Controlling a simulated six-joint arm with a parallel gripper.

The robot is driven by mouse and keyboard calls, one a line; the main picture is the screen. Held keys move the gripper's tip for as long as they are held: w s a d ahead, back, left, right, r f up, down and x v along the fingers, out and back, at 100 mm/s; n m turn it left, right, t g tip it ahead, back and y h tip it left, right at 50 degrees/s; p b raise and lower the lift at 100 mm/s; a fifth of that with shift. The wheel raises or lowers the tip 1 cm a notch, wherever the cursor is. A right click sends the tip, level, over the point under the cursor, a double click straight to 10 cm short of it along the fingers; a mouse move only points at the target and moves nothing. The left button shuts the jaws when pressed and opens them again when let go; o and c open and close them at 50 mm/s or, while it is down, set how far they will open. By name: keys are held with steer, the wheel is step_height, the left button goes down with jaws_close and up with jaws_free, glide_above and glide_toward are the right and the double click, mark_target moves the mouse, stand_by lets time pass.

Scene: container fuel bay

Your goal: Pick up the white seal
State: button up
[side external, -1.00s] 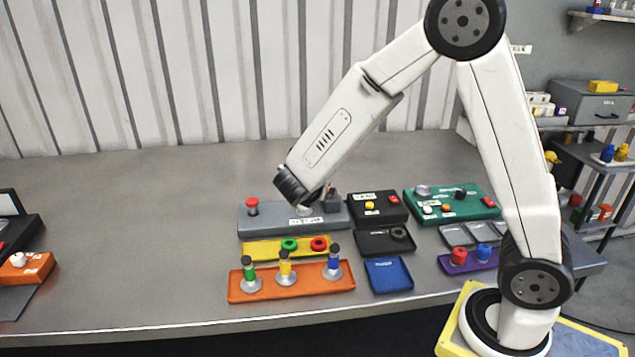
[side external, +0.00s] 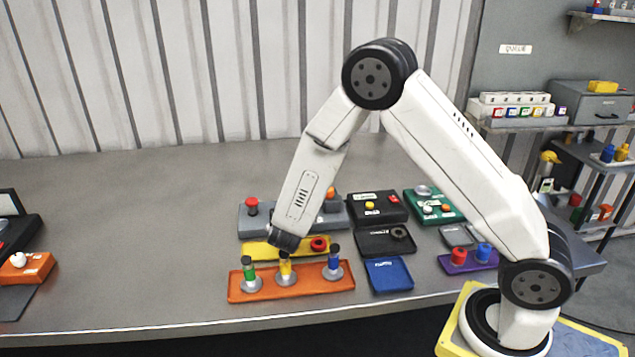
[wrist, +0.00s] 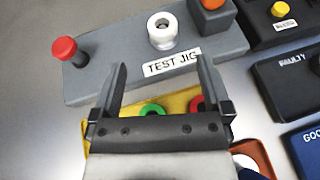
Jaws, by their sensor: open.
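A white ring-shaped piece, which looks like the white seal (wrist: 161,36), sits upright on the grey test jig (wrist: 105,62) in the wrist view. Whether the ring is separate from a white post under it I cannot tell. My gripper (wrist: 162,70) is open and empty, with the white piece beyond its fingertips and roughly between their lines. In the side view my gripper (side external: 284,246) is low over the yellow tray (side external: 255,250), its fingers mostly hidden. There the arm hides the white piece on the test jig (side external: 254,222).
The yellow tray holds a green ring (wrist: 152,109) and a red ring (wrist: 197,103). An orange tray (side external: 305,287) with several capped cylinders stands in front. A red button (wrist: 64,48) and an orange block (wrist: 212,3) rise from the jig. Black and blue trays (side external: 388,274) lie right.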

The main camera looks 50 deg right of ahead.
steer(key=shift+x, duration=3.8)
steer(key=shift+s+f, duration=0.1)
steer(key=c, duration=1.3)
steer(key=shift+r, duration=0.2)
steer(key=shift+r, duration=0.75)
steer(key=shift+s+a+r, duration=0.5)
steer(key=shift+s+r, duration=1.35)
steer(key=shift+s, duration=0.45)
steer(key=shift+s+a+r, duration=0.5)
steer(key=shift+s+r, duration=1.35)
steer(key=shift+s, duration=0.4)
steer(key=shift+s+a+r, duration=0.5)
steer(key=shift+s+r, duration=1.35)
steer(key=shift+s, duration=0.45)
